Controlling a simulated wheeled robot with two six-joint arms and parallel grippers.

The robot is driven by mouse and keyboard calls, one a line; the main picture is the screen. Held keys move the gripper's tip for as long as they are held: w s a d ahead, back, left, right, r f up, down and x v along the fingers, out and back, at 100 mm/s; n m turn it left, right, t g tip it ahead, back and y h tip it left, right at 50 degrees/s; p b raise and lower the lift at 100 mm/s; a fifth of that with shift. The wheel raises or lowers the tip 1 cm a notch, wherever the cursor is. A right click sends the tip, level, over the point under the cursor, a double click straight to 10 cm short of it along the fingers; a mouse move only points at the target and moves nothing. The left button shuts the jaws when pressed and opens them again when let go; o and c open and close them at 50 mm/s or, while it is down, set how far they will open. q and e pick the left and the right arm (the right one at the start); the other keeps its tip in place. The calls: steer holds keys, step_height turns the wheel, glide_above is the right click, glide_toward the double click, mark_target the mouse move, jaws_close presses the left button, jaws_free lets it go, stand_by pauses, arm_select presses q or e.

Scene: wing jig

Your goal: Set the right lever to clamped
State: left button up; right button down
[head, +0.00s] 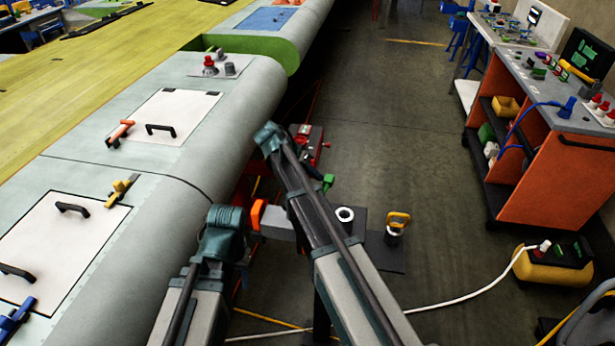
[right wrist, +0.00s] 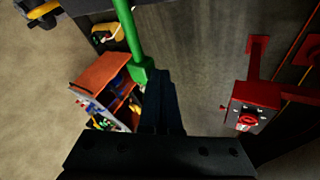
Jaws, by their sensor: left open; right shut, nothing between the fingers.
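A green lever (right wrist: 131,40) runs down from the top of the right wrist view and ends in a thicker green block. My right gripper (right wrist: 160,88) is shut and empty, its dark fingers close beside this block; I cannot tell if they touch. In the head view a small green part (head: 328,182) shows just right of my right forearm. An orange part (head: 257,213) beside a grey block shows between my arms. My left gripper (head: 225,222) is open near it; its fingers are hard to make out.
A red box with a knob (right wrist: 247,117) stands right of my right gripper; a red unit (head: 308,145) also shows in the head view. The wing panel (head: 240,100) fills the left.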

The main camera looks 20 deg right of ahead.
mark_target(334, 178)
steer(key=shift+s+d, duration=0.45)
steer(key=shift+d, duration=0.35)
steer(key=shift+s+d, duration=0.5)
steer(key=shift+d, duration=0.35)
steer(key=shift+s+d, duration=0.45)
steer(key=shift+d, duration=0.35)
steer(key=shift+w, duration=0.1)
